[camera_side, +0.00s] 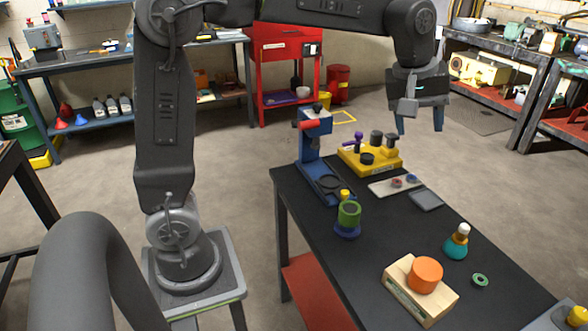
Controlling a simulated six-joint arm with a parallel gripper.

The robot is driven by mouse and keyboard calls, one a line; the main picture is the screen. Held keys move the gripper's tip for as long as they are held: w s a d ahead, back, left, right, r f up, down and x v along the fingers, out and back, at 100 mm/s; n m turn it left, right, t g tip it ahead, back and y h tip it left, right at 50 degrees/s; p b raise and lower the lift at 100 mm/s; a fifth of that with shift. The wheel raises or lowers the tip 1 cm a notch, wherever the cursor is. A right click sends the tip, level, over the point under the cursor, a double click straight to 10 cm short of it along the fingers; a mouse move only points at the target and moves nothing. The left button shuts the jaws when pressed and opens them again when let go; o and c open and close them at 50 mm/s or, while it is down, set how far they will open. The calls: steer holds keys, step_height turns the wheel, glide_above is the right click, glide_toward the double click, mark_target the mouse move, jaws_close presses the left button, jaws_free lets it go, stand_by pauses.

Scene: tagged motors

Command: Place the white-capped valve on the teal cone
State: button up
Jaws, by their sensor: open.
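A small white-capped piece (462,231) with a brass-coloured body stands upright on the right part of the black table. Directly below it is a teal rounded piece (455,248), which looks like the teal cone. The white-capped piece appears to rest on top of the teal one, but I cannot tell how it is seated. My gripper (419,124) is open and empty, fingers pointing down. It is high up near the far end of the table, well away from both pieces.
The table (385,240) also holds a blue press (312,160), a yellow block (350,158) with black knobs, a green cylinder (349,213) on a blue base, an orange cylinder (425,275) on a wooden block, and a green ring (480,280). The middle is clear.

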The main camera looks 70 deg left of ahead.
steer(key=s+f+m, duration=0.2)
steer(key=s+m, duration=0.1)
steer(key=s, duration=0.4)
steer(key=s+a+f+m+t, duration=0.1)
steer(key=s+m, duration=0.3)
steer(key=s, duration=0.4)
steer(key=s+a+f+m+t, duration=0.1)
steer(key=s+f+m, duration=0.2)
steer(key=s, duration=0.4)
steer(key=shift+s+m+y, duration=0.3)
